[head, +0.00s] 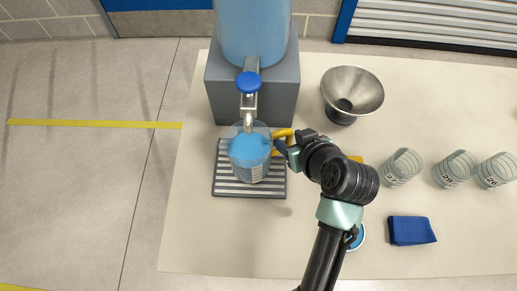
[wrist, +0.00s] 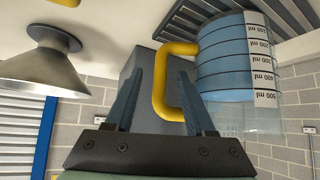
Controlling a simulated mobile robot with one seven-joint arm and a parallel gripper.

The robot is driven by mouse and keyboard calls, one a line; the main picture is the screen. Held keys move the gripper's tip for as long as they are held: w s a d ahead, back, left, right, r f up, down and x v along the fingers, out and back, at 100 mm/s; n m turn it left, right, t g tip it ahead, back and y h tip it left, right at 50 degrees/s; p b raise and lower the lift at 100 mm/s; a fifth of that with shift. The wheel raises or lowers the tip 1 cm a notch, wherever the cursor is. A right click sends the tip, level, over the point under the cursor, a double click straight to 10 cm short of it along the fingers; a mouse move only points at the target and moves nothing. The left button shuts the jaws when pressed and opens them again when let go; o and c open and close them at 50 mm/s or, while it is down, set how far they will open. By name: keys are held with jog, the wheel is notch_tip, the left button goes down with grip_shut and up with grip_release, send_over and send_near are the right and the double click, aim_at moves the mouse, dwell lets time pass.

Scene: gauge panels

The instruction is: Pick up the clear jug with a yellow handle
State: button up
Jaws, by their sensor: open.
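The clear jug (head: 249,152) stands on a striped drip tray (head: 228,186) under the dispenser tap and holds blue liquid. Its yellow handle (head: 281,135) points right, toward my gripper (head: 287,147). In the wrist view the jug (wrist: 235,65) shows a white millilitre scale, and its yellow handle (wrist: 160,85) lies between the two fingers of my gripper (wrist: 155,90) as seen. The fingers are apart. I cannot tell whether either finger touches the handle. In the head view my gripper partly hides the handle.
A blue water tank (head: 252,35) with a blue-knobbed tap (head: 248,84) rises on a grey block (head: 283,90) behind the jug. A metal funnel (head: 352,92) stands to the right. Several numbered clear cups (head: 402,167) and a folded blue cloth (head: 411,230) lie farther right. The table's left front is clear.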

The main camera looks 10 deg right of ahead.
aim_at(262, 150)
jog(key=shift+x, duration=1.9)
grip_shut()
jog(key=shift+w+r, duration=0.1)
jog(key=shift+r, duration=0.1)
